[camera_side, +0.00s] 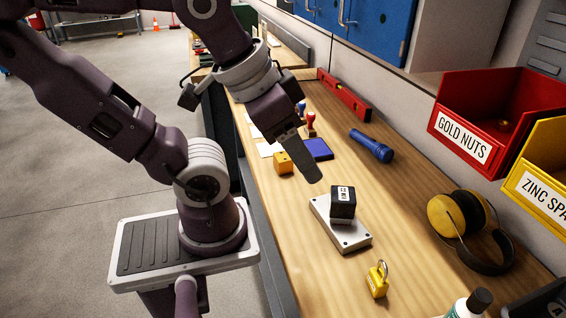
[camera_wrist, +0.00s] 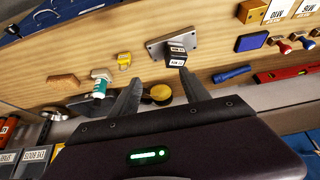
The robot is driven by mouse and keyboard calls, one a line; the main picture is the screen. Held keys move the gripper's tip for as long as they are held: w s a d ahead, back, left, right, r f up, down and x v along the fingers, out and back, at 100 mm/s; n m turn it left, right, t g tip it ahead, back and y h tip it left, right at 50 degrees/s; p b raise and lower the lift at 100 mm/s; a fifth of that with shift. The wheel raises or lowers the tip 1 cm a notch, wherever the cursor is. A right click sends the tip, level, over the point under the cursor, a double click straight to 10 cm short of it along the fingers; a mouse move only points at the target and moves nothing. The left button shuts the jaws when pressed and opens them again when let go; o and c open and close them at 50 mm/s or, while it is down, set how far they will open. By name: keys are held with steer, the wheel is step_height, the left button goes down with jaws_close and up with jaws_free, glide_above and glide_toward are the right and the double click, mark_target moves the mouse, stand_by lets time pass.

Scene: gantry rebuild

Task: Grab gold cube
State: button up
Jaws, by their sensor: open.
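The gold cube (camera_side: 283,163) sits on the wooden bench beside a blue pad in the side view.
A black labelled block (camera_side: 343,203) stands on a grey plate (camera_side: 352,238). A yellow padlock (camera_side: 377,281), earmuffs (camera_side: 443,216), blue flashlight (camera_side: 371,146), blue pad (camera_side: 318,149), red stamp (camera_side: 310,127) and red level (camera_side: 345,96) lie around. A red bin (camera_side: 466,146) lines the right.

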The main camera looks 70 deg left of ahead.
steer(key=shift+o, duration=0.2)
steer(key=m+g+y, duration=0.7)
steer(key=m+y, duration=0.6)
steer(key=m, duration=0.4)
glide_above(285, 159)
steer(key=d, duration=0.4)
step_height(285, 159, down, 11)
steer(key=shift+y, duration=0.3)
step_height(285, 159, down, 6)
steer(key=shift+w+a+f, duration=0.15)
steer(key=shift+f, duration=0.05)
steer(key=x, duration=0.5)
steer(key=shift+f, duration=0.35)
jaws_close()
